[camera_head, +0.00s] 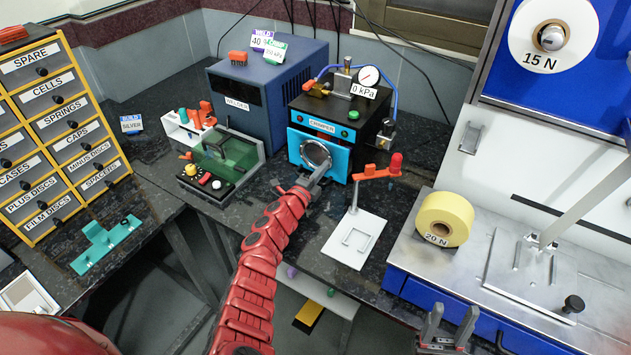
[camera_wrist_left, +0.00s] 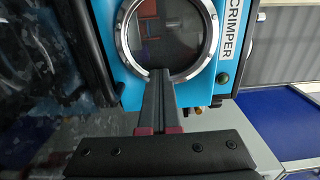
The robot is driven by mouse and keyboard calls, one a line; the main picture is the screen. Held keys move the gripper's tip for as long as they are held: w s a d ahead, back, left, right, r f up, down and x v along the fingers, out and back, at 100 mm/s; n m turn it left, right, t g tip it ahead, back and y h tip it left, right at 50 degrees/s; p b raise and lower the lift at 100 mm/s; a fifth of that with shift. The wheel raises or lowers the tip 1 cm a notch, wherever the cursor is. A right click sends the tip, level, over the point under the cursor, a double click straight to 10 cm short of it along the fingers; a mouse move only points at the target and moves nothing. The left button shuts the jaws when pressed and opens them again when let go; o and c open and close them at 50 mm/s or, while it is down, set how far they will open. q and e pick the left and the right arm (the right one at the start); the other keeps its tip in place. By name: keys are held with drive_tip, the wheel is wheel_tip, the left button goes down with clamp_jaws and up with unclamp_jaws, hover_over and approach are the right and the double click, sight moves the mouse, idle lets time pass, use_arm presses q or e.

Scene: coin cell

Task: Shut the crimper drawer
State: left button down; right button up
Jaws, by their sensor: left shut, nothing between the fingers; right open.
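The crimper (camera_head: 338,112) is a black box with a bright blue front on the bench. Its blue front has a round, metal-rimmed window (camera_head: 317,152), which also shows in the left wrist view (camera_wrist_left: 168,35). Any gap behind the blue front cannot be made out. My left gripper (camera_head: 322,172) is shut and empty, its tips at the lower rim of the round window. The closed fingertips show in the left wrist view (camera_wrist_left: 161,73); whether they touch the rim is unclear. My right gripper (camera_head: 451,318) is open and empty at the bottom edge, away from the crimper.
A blue welder (camera_head: 265,80) and a green-windowed box (camera_head: 225,158) stand left of the crimper. A red-handled stand on a white plate (camera_head: 354,240) is close on the right. A yellow roll (camera_head: 444,208) sits on the press base further right. Labelled drawers (camera_head: 55,120) are far left.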

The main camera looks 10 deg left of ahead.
use_arm(q)
drive_tip(key=b+x, duration=0.1)
drive_tip(key=x, duration=0.1)
drive_tip(key=shift+w+f+b, duration=0.1)
drive_tip(key=shift+w+b, duration=0.2)
drive_tip(key=shift+w, duration=0.05)
drive_tip(key=shift+w+d, duration=0.1)
drive_tip(key=shift+w, duration=0.1)
drive_tip(key=shift+r, duration=0.45)
